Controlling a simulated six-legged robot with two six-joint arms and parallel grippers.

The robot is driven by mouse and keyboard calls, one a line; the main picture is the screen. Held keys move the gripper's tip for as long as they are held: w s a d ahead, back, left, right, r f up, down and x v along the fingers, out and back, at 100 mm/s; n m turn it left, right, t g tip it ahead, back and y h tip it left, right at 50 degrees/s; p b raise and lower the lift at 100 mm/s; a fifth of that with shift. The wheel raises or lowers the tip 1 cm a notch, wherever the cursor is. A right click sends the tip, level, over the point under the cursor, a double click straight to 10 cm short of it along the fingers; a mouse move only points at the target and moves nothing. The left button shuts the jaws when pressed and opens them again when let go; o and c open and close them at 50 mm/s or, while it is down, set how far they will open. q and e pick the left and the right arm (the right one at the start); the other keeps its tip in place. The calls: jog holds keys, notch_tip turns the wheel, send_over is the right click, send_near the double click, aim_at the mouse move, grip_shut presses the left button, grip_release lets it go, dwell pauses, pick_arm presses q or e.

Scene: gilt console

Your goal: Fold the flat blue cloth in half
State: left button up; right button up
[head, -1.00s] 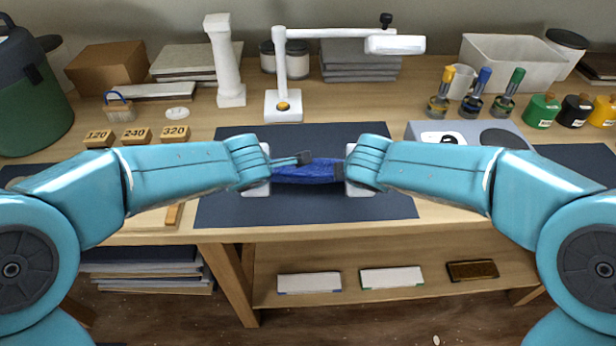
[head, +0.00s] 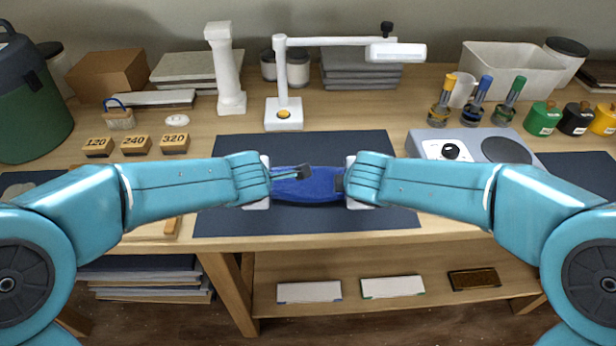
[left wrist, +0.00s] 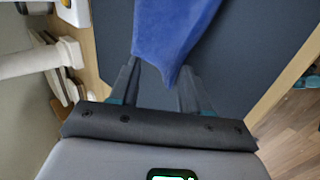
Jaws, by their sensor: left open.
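The blue cloth (head: 308,189) lies low over the dark mat (head: 300,222) between my two hands in the head view. Its ends are partly hidden, and I cannot tell how many layers it has. In the left wrist view, the cloth (left wrist: 172,30) narrows to a corner between the fingers of my left gripper (left wrist: 158,85). The left gripper (head: 301,173) is open, with its dark fingertips over the cloth's left part. My right gripper (head: 340,184) is at the cloth's right end; its fingers are mostly hidden by the hand.
A white lamp (head: 284,114) stands behind the mat. Number blocks (head: 136,144) sit left, and a grey device with a dial (head: 468,146) sits right. Bottles (head: 475,102) and a white bin (head: 512,70) are at the back right. Bare mat shows in front of the cloth.

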pick_arm(q)
jog(key=w+v, duration=0.1)
jog(key=v, duration=0.9)
jog(key=shift+s+r, duration=0.35)
jog(key=shift+r, duration=0.3)
pick_arm(e)
jog(key=w+v, duration=0.1)
jog(key=v, duration=0.9)
jog(key=shift+s+r, duration=0.35)
jog(key=shift+r, duration=0.3)
pick_arm(q)
jog(key=shift+s, duration=0.1)
pick_arm(e)
jog(key=shift+s, duration=0.1)
